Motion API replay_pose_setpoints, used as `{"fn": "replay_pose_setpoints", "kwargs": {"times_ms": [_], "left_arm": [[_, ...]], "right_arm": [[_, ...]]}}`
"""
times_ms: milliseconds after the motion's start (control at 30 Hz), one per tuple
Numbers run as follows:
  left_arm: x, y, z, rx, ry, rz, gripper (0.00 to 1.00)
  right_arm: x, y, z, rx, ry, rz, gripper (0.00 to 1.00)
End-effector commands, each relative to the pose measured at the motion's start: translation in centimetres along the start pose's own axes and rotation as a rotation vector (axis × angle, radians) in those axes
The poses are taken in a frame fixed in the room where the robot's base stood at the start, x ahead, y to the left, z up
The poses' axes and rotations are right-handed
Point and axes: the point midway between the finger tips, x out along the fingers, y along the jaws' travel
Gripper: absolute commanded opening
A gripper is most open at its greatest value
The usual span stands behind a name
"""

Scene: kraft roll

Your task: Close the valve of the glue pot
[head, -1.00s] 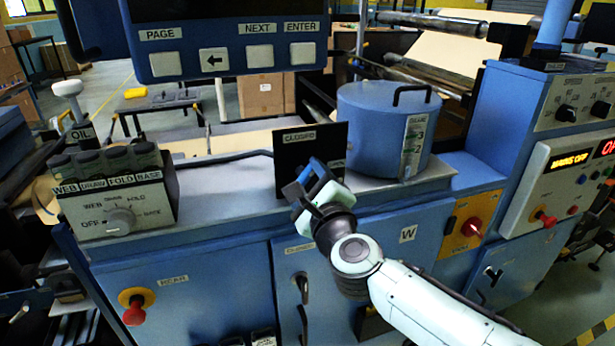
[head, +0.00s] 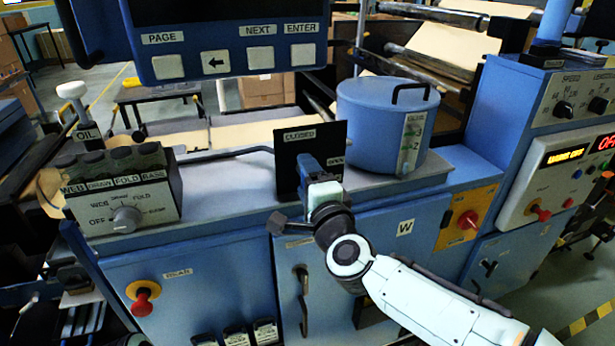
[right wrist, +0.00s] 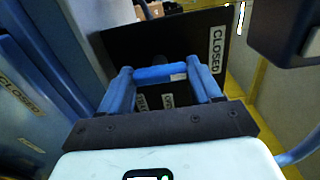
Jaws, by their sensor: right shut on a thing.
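The blue glue pot (head: 378,125), with a black lid handle and a level gauge, stands on the machine top in the head view. Left of it is a black valve plate (head: 290,150), labelled CLOSED along its top and OPEN at its right. In the right wrist view the plate (right wrist: 130,45) lies just ahead of the fingers. My right gripper (head: 308,172) is at the plate's front. In the right wrist view its blue fingers (right wrist: 160,88) are shut on a blue bar, the valve handle (right wrist: 158,73). The arm hides the handle's lower part. My left gripper is not in view.
A selector box (head: 125,205) with a knob stands at the left of the machine top. A key panel (head: 215,55) hangs above. Red knobs (head: 143,300) stick out of the blue front. A control cabinet (head: 550,150) rises at the right.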

Motion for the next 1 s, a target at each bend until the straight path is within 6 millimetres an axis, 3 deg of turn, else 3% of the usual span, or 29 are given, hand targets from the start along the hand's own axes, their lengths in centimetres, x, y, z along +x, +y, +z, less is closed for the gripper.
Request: {"fn": "replay_pose_setpoints", "kwargs": {"times_ms": [500,533,600,1000], "left_arm": [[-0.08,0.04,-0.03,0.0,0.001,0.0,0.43],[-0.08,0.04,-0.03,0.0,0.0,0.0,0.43],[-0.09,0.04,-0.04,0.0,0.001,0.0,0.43],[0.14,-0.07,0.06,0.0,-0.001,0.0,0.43]], "right_arm": [[0.0,0.04,0.0,-0.025,0.0,0.0,0.33],[0.0,0.04,0.0,-0.025,0.0,0.0,0.67],[0.0,0.04,0.01,-0.024,0.0,0.0,0.89],[-0.7,0.05,0.01,-0.02,0.0,0.0,0.89]]}}
